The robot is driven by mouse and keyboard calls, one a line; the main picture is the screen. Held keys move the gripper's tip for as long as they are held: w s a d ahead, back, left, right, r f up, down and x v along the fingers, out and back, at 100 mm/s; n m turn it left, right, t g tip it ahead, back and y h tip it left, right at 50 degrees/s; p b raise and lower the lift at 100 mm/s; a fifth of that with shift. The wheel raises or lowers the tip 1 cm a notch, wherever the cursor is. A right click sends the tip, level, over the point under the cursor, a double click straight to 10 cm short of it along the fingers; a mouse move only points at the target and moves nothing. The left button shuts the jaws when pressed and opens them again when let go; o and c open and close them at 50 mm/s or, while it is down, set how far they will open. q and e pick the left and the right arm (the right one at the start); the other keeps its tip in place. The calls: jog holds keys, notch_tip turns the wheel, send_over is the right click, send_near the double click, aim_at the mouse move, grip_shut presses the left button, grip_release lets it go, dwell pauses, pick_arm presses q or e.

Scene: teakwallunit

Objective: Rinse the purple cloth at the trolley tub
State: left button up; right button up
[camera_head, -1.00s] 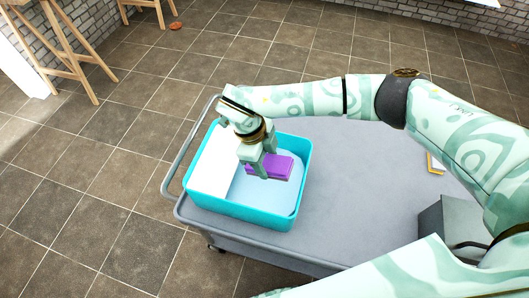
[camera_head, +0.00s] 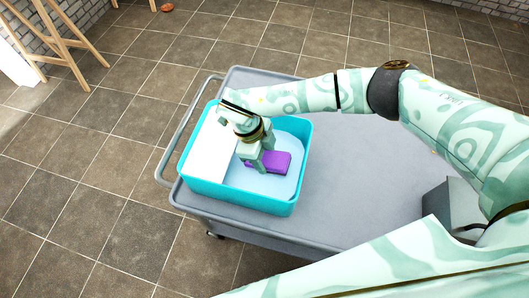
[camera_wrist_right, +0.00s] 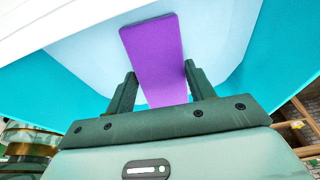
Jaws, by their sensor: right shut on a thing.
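The purple cloth (camera_head: 271,161) is a flat folded block inside the turquoise tub (camera_head: 240,200), low over the pale blue water (camera_head: 284,184). My right gripper (camera_head: 263,165) is shut on the cloth from above. In the right wrist view the cloth (camera_wrist_right: 154,55) sits between the two fingers (camera_wrist_right: 160,88) and sticks out beyond them. Whether the cloth touches the water I cannot tell. The tub stands on the left end of the grey trolley (camera_head: 345,190). My left gripper is not in view.
A white board (camera_head: 211,152) slopes inside the tub's left side. The trolley's rail handle (camera_head: 180,140) is at its left end. A grey box (camera_head: 440,205) stands on the trolley's right. A wooden stand (camera_head: 62,40) is on the tiled floor at the upper left.

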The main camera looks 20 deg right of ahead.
dwell(0.3)
jog(key=shift+a, duration=0.75)
jog(key=shift+d+r+p, duration=0.15)
jog(key=shift+d+p, duration=0.4)
jog(key=shift+d, duration=1)
jog(key=shift+a, duration=1.55)
jog(key=shift+d+p, duration=0.5)
jog(key=shift+d, duration=0.35)
jog(key=shift+d+p, duration=0.3)
jog(key=shift+d, duration=0.4)
